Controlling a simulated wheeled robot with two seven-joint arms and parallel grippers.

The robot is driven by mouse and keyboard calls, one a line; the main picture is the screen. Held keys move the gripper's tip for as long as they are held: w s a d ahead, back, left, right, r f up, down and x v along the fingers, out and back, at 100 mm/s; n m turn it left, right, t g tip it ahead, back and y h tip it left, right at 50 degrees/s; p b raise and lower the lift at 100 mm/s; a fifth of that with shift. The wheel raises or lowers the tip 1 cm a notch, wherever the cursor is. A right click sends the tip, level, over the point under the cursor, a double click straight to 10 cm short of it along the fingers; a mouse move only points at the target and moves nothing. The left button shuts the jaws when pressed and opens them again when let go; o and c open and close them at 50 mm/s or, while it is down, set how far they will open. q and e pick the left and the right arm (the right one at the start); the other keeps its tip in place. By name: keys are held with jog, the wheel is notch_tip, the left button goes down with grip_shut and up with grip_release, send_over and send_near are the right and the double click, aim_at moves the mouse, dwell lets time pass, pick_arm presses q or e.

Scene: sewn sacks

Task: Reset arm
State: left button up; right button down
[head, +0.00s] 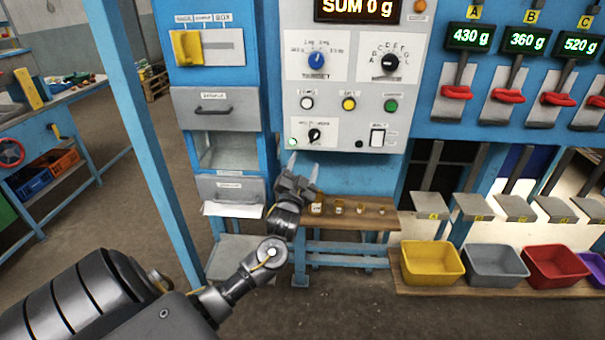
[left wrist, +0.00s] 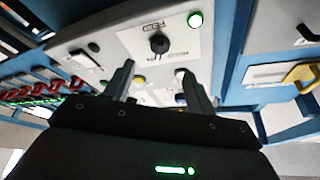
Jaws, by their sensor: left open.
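My left gripper (head: 303,167) is raised in front of the lower left part of the white control panel (head: 345,92), above a small wooden bench. Its fingers point up and stand apart, with nothing between them. In the left wrist view the two fingers (left wrist: 158,85) are spread, with the panel's knobs and buttons behind them. A green lit lamp (left wrist: 195,20) and a black knob (left wrist: 159,44) show beyond the fingertips. I cannot tell whether the fingers touch the panel. My left arm comes in from the lower left of the head view. My right gripper is not in view.
The wooden bench (head: 345,220) holds several small items. Yellow (head: 432,264), grey (head: 496,265) and red (head: 556,266) bins stand on a low shelf at right. Red levers (head: 456,92) sit under weight displays. A blue post (head: 150,140) stands left of the drawer cabinet (head: 216,108).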

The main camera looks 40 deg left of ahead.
pick_arm(q)
jog(key=shift+s+d+f, duration=0.15)
jog(key=shift+s+d, duration=0.05)
jog(key=shift+s, duration=0.25)
dwell(0.3)
